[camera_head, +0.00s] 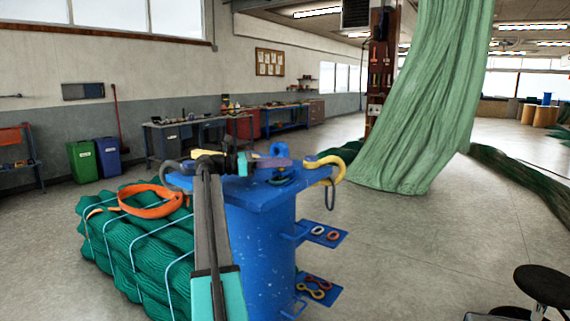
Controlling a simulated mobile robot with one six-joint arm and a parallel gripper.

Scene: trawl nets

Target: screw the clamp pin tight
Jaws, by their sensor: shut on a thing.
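I cannot tell whether this bar is the clamp pin or a tool. My gripper (243,163) is at the bar's left end, just left of the clamp. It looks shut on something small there. My dark wrist hides part of the grip, and the pin's thread does not show.
Small side shelves (325,236) hold rings and links. A strapped green net bundle (140,240) with an orange strap (150,200) lies left. A green net (420,110) hangs behind right. A black stool (543,286) stands front right.

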